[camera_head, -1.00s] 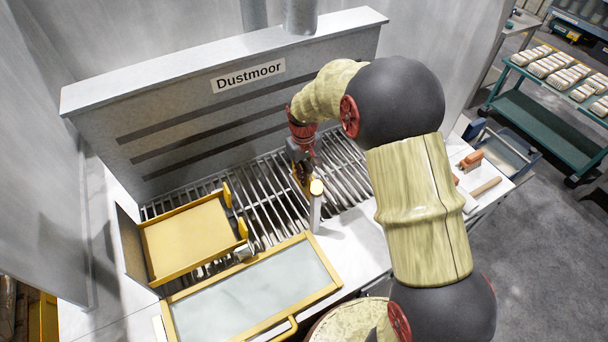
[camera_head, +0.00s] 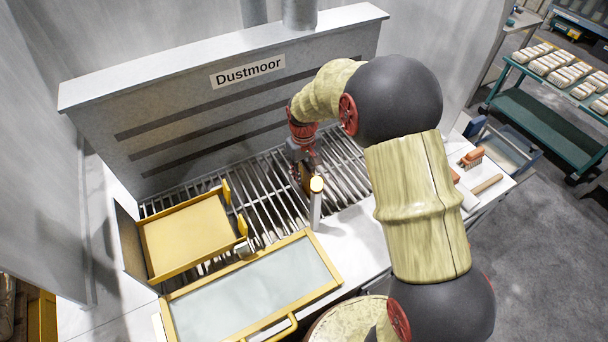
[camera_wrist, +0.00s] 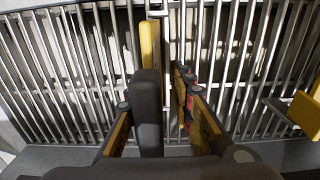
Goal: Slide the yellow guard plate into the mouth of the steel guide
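The yellow guard plate (camera_head: 305,178) hangs below my gripper (camera_head: 302,158) over the grate, beside the upright steel guide (camera_head: 316,211). In the wrist view the plate (camera_wrist: 151,45) shows as a narrow upright yellow strip behind a dark block between the fingers. My gripper (camera_wrist: 160,105) appears shut on the plate, though the contact is partly hidden. The steel guide (camera_wrist: 158,11) seems to show as a metal bracket at the top of the wrist view, close to the plate's far end. I cannot make out its mouth clearly.
A yellow tray (camera_head: 160,273) with two upright tabs lies left on the grate (camera_head: 265,215). A yellow-framed pane (camera_head: 250,290) lies in front. The grey Dustmoor hood (camera_head: 190,125) closes the back. Brushes or tools (camera_head: 472,160) lie on the right bench end.

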